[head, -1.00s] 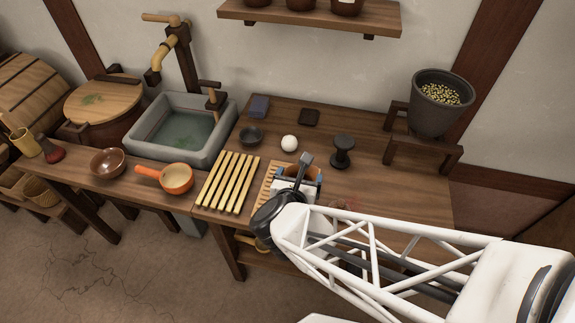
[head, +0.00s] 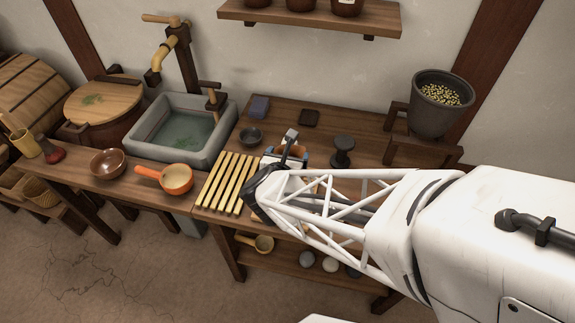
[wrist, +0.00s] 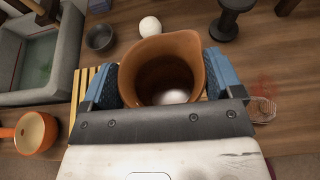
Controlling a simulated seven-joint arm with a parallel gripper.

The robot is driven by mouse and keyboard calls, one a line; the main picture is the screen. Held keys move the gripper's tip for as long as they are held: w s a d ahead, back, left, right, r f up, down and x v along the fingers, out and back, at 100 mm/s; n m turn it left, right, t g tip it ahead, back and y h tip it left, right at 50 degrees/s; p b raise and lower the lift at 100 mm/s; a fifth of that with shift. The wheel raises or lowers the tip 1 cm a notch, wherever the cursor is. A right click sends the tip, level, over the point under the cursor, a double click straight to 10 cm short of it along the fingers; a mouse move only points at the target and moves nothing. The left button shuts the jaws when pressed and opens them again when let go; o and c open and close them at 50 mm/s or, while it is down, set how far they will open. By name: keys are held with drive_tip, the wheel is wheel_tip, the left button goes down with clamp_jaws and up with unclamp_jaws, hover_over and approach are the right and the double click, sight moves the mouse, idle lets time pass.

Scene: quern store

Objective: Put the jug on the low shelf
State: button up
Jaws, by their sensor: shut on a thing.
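The brown jug (wrist: 165,60) is in my gripper (wrist: 164,84), its wide mouth facing the wrist camera. The blue-padded fingers press on its two sides. In the head view my gripper (head: 287,155) is over the worktop, beside the slatted rack, and hides most of the jug. I cannot tell whether the jug's base touches the worktop. The low shelf (head: 289,267) lies under the worktop, partly behind my arm. A ladle or small pan (head: 263,244) and several round stones (head: 331,265) are on it.
The slatted rack (head: 228,182) and orange pan (head: 177,179) are left of my gripper, with the stone sink (head: 150,148) behind. A dark spool-shaped object (head: 342,151) stands to the right. A white ball (wrist: 150,26) and dark bowl (wrist: 100,37) lie beyond the jug.

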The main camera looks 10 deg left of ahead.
drive_tip(key=shift+f, duration=1.85)
drive_tip(key=o, duration=1.2)
drive_tip(key=shift+o, duration=0.2)
drive_tip(key=shift+s+r, duration=0.25)
drive_tip(key=shift+s, duration=0.1)
drive_tip(key=v, duration=1.1)
drive_tip(key=shift+s, duration=0.15)
drive_tip(key=shift+r, duration=0.1)
